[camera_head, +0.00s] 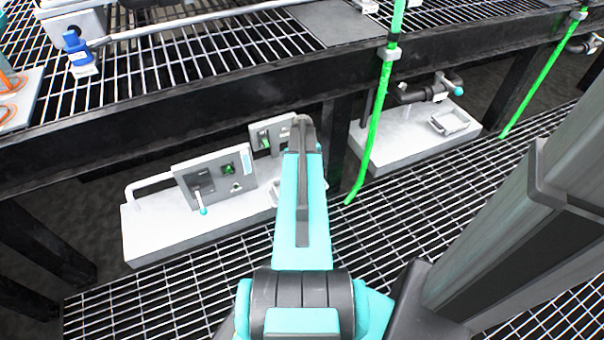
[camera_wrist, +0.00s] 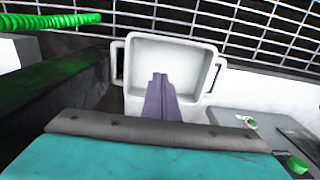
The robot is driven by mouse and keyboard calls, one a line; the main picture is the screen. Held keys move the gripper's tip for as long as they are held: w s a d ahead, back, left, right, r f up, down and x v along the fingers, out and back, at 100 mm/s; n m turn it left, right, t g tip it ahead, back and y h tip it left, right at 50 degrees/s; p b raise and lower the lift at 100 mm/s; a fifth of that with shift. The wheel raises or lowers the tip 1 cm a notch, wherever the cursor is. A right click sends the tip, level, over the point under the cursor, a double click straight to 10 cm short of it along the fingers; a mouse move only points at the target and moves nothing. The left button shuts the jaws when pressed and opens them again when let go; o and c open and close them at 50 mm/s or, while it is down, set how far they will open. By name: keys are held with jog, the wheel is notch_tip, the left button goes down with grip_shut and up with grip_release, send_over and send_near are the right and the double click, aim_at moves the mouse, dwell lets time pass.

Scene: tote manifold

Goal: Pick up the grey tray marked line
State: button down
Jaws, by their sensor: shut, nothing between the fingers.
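A pale grey tray (camera_wrist: 196,62) with a raised rim and a handle on each side lies in the upper middle of the wrist view. No marking on it can be read. My gripper (camera_wrist: 160,80) is shut and empty, its fingertips showing over the tray's interior; I cannot tell whether they touch it. In the head view a small part of a grey tray (camera_head: 274,190) shows beside my arm, which hides the rest and the gripper. Another grey tray (camera_head: 450,121) lies on the farther white block at the right.
A white block (camera_head: 160,240) carries a panel (camera_head: 215,177) with a lever and a green switch. A green hose (camera_head: 383,95) hangs just right of my arm. A dark beam (camera_head: 150,115) and grating run above. Open grating floor (camera_head: 410,205) lies to the right.

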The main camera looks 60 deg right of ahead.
jog(key=c, duration=2)
grip_release()
jog(key=shift+w+a, duration=0.1)
jog(key=shift+a, duration=0.05)
jog(key=shift+c, duration=0.2)
jog(key=w+a+f+n+g, duration=0.1)
jog(key=w+a+f, duration=0.2)
jog(key=a, duration=0.7)
jog(key=w+a+f+n+y, duration=0.1)
jog(key=w+a+f, duration=0.15)
jog(key=a, duration=0.75)
jog(key=w+a+f+n+g, duration=0.1)
jog(key=w+a+f, duration=0.2)
jog(key=a, duration=0.7)
jog(key=s+a+f+n+g, duration=0.1)
jog(key=s+a, duration=0.3)
jog(key=a, duration=0.4)
jog(key=s+a+f+n+g, duration=0.1)
jog(key=s+a, duration=0.3)
jog(key=a, duration=0.4)
jog(key=s+a+f+n+h, duration=0.1)
jog(key=s+a+f+n, duration=0.1)
jog(key=a, duration=0.7)
jog(key=shift+s+f+g, duration=0.2)
jog(key=shift+s+f, duration=0.05)
jog(key=shift+s, duration=0.45)
jog(key=shift+s+f+g, duration=0.2)
jog(key=shift+s+f, duration=0.05)
jog(key=shift+s, duration=0.45)
jog(key=shift+s+a, duration=0.2)
